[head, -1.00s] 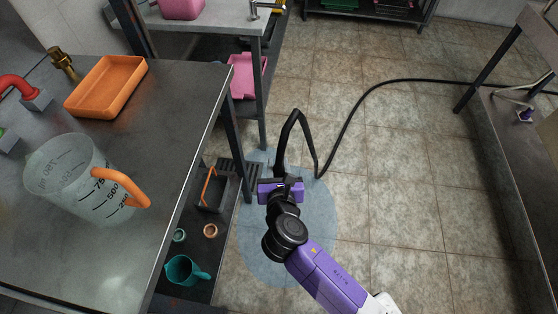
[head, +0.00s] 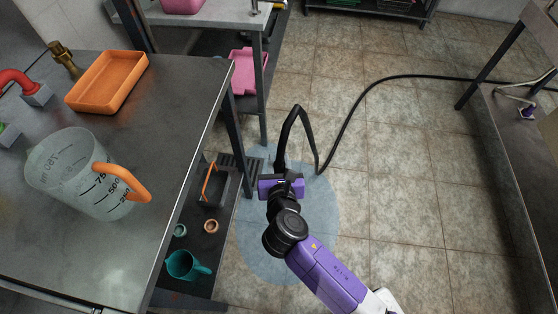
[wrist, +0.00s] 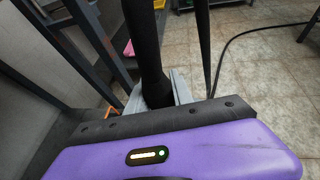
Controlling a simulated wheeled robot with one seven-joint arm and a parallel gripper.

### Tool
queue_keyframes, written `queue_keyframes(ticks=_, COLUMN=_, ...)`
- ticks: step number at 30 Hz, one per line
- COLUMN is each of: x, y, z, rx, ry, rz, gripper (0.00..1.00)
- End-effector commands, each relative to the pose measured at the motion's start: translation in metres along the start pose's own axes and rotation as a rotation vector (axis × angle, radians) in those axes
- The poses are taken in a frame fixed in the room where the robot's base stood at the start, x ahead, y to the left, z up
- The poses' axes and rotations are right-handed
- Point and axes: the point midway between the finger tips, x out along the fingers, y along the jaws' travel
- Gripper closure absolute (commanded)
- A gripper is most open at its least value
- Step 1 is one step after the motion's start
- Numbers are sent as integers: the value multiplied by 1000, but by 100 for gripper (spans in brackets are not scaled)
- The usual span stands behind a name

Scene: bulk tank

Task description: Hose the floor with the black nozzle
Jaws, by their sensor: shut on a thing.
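My gripper (head: 281,176) is shut on the black nozzle at the end of the black hose (head: 400,77). In the head view the held nozzle and hose (head: 290,125) rise from the jaws, bend over and run down to the floor. In the wrist view the black nozzle (wrist: 148,55) stands between the jaws (wrist: 178,88). A bluish round wet-looking patch (head: 325,225) lies on the tiled floor (head: 405,190) around and under my gripper. I cannot make out any water stream.
A steel table (head: 150,190) on the left carries an orange tray (head: 104,88) and a clear measuring jug (head: 70,165). Its lower shelf holds a teal cup (head: 182,265). Another steel table (head: 500,130) stands right. Open floor lies between, crossed by the hose.

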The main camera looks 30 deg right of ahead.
Motion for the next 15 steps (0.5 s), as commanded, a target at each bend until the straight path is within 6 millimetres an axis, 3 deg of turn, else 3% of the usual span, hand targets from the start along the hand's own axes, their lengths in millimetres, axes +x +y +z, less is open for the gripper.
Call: queue_keyframes(ticks=15, x=-4, y=1, z=0, rx=-1, ry=-1, rz=1, gripper=100)
